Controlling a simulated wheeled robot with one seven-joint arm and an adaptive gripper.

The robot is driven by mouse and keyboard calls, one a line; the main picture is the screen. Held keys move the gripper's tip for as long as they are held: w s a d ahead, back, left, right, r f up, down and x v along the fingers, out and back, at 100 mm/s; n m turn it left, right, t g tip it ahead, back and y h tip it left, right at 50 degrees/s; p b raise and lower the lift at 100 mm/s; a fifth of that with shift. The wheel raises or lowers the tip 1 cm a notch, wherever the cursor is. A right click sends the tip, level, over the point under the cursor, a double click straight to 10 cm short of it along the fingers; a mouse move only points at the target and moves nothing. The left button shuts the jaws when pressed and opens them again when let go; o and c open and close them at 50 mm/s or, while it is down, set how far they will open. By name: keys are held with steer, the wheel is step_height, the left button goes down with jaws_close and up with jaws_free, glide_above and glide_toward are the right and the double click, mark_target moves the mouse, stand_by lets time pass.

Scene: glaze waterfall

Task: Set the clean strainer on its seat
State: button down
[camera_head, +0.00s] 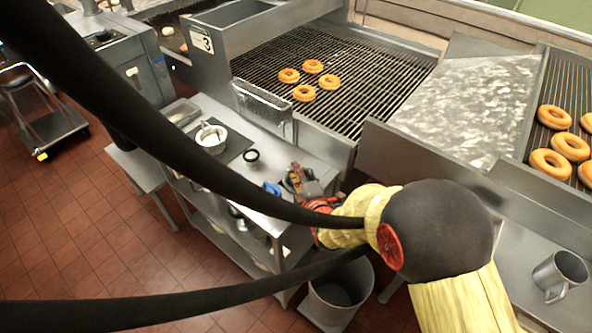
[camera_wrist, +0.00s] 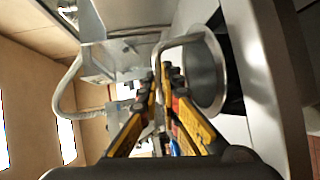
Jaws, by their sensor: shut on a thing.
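My gripper (camera_wrist: 167,78) is shut on the bent metal handle of a round, grey, rimmed vessel (camera_wrist: 204,72) in the wrist view. It looks like the strainer, but I cannot tell if it is the clean one. The vessel lies just right of the fingertips. In the head view my gripper (camera_head: 300,180) is over the right end of the steel bench, and my arm hides most of it and what it holds.
A blue item (camera_head: 272,188) lies near the gripper. A grey bin (camera_head: 338,292) stands on the floor below. Racks with doughnuts (camera_head: 304,93) lie behind. A metal jug (camera_head: 560,273) stands far right.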

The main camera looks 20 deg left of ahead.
steer(key=shift+f+b, duration=0.4)
steer(key=shift+b, duration=0.05)
steer(key=c, duration=1.9)
jaws_free()
steer(key=shift+f, duration=0.1)
steer(key=v, duration=1.2)
step_height(320, 180, up, 10)
steer(key=p, duration=0.5)
steer(key=shift+p, duration=0.35)
